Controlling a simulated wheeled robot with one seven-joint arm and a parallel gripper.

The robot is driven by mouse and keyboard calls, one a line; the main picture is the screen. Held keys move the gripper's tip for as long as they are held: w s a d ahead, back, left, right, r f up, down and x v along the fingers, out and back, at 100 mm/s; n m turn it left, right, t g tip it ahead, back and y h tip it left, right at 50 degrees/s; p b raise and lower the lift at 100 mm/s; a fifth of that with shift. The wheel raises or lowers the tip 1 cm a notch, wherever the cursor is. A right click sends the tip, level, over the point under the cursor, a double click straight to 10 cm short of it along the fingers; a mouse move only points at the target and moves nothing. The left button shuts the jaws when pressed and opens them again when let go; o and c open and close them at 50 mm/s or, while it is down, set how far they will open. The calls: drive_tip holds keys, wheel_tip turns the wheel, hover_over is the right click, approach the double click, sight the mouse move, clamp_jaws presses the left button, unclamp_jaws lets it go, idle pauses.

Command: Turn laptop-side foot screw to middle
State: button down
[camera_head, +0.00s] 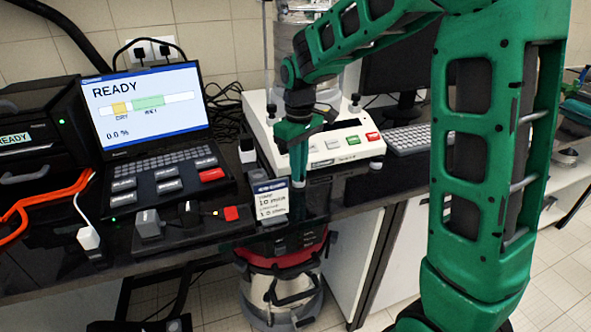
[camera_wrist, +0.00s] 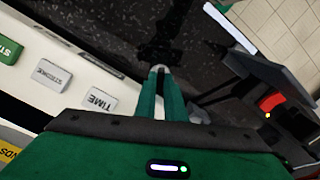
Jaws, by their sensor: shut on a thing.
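The shaker base (camera_head: 340,150) is a white box with a sloped button panel, standing right of the laptop (camera_head: 150,110). My gripper (camera_head: 298,184) points down at the base's front left corner, on the laptop side. In the wrist view, the green fingers (camera_wrist: 160,72) are close together on a small pale thing at their tips, which I take to be the laptop-side foot screw (camera_wrist: 160,67). The fingers hide most of it, so its turn position cannot be told. The other front foot screw (camera_head: 376,165) shows under the base's right corner.
A small printed card (camera_head: 271,203) stands close left of my gripper at the bench edge. A black box with a red button (camera_head: 231,213) lies farther left. A keyboard (camera_head: 408,139) lies right of the shaker. A red vacuum (camera_head: 282,275) stands below the bench.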

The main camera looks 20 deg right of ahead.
drive_tip(key=m, duration=0.4)
drive_tip(key=shift+w+r+m, duration=0.15)
drive_tip(key=shift+w+m, duration=0.05)
drive_tip(key=shift+m, duration=0.2)
idle(0.4)
drive_tip(key=c, duration=2.1)
unclamp_jaws()
drive_tip(key=shift+s, duration=0.1)
wheel_tip(320, 180, up, 11)
drive_tip(key=shift+f, duration=0.2)
drive_tip(key=s+d+f+m, duration=0.3)
drive_tip(key=s+d+m, duration=0.1)
drive_tip(key=s+d, duration=1.05)
drive_tip(key=s+f+m, duration=0.1)
drive_tip(key=s+f, duration=0.1)
drive_tip(key=s, duration=0.3)
drive_tip(key=s+d+f+m, duration=0.1)
drive_tip(key=s+f, duration=0.1)
drive_tip(key=s, duration=0.4)
drive_tip(key=s+d+f, duration=0.1)
drive_tip(key=s, duration=0.5)
drive_tip(key=shift+f+m, duration=0.4)
